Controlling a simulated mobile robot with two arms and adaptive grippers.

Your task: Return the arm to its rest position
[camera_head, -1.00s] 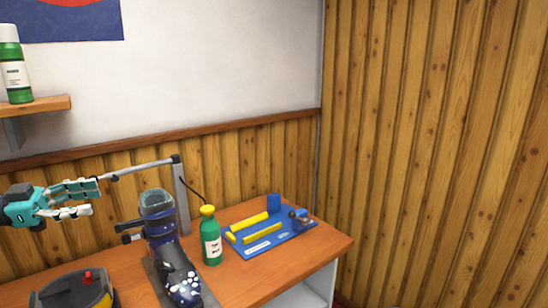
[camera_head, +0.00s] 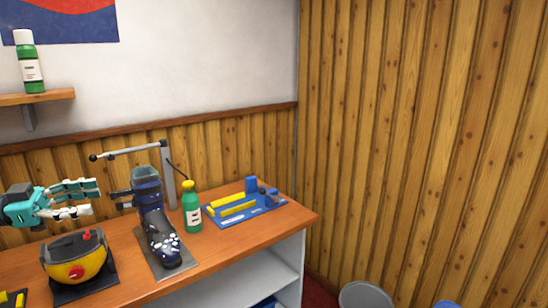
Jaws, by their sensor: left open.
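My left gripper (camera_head: 82,199) comes in from the left edge of the head view. It is teal with white fingers, open and empty, and appears above the left part of the bench (camera_head: 125,278). A dark blue ski boot (camera_head: 153,212) is held in a stand on the bench to the right of the gripper, apart from it in the picture. My right gripper is out of view.
A green bottle with a yellow cap (camera_head: 192,208) stands right of the boot. A blue tray with yellow tools (camera_head: 245,210) lies at the right end. A yellow and black device (camera_head: 76,263) sits front left. A grey bin (camera_head: 365,297) stands on the floor.

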